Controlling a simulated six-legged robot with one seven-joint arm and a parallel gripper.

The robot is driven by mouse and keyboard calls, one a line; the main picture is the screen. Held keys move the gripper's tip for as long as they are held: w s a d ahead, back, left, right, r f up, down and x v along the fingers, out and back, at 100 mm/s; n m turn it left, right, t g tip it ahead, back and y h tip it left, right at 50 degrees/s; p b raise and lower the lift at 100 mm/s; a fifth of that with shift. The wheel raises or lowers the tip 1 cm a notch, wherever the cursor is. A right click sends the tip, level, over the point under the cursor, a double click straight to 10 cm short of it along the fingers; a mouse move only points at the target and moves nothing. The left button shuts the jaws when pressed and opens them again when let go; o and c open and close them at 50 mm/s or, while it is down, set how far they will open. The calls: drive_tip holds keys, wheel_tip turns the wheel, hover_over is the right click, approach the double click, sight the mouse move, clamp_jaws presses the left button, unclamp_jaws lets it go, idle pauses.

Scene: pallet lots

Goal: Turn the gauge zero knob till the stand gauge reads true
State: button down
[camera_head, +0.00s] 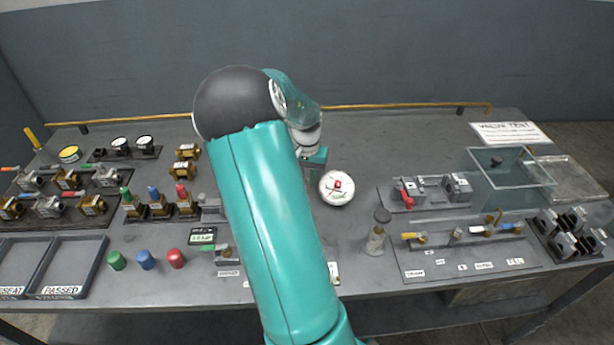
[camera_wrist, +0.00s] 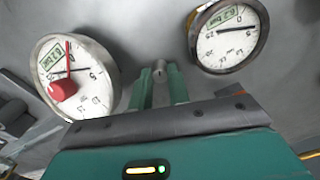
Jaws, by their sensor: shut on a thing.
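In the wrist view, the two teal fingers of my gripper (camera_wrist: 160,82) are shut on a small grey knob (camera_wrist: 159,71) between two round gauges. The left gauge (camera_wrist: 98,92) has a white face, a green "6.2 bar" label, a dark needle, a red pointer and a red round cap. The right gauge (camera_wrist: 228,52) has a dark and brass rim, a "6.2 bar" label and a dark needle lying nearly level. In the head view, a white gauge with a red part (camera_head: 337,187) lies just right of my gripper; my arm hides the fingertips there.
Right of my arm stand a glass jar (camera_head: 376,238), valve fixtures on a board (camera_head: 465,255) and a clear tank (camera_head: 508,178). Left are brass valves on boards, coloured caps (camera_head: 146,260) and grey trays (camera_head: 70,262). A brass rail (camera_head: 400,106) runs along the back edge.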

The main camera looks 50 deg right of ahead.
sight(307, 180)
drive_tip(key=c, duration=1.3)
unclamp_jaws()
wheel_tip(307, 180, up, 14)
drive_tip(key=shift+f, duration=0.1)
drive_tip(key=w+a+r+n+t, duration=0.1)
drive_tip(key=a+r+n+t, duration=0.2)
drive_tip(key=a, duration=0.9)
drive_tip(key=w+a+r+n, duration=0.1)
drive_tip(key=a+r+n, duration=0.25)
drive_tip(key=a, duration=0.75)
drive_tip(key=s+a+n+t, duration=0.1)
drive_tip(key=s+a+n, duration=0.1)
drive_tip(key=a, duration=0.4)
drive_tip(key=s+a+n, duration=0.2)
drive_tip(key=s+a, duration=0.2)
drive_tip(key=a, duration=0.2)
drive_tip(key=s+a+r+n+t, duration=0.1)
drive_tip(key=s+a+n, duration=0.2)
drive_tip(key=a, duration=0.3)
drive_tip(key=shift+s+a+r+t, duration=0.1)
drive_tip(key=shift+s+a+t, duration=0.1)
drive_tip(key=shift+s+t, duration=0.15)
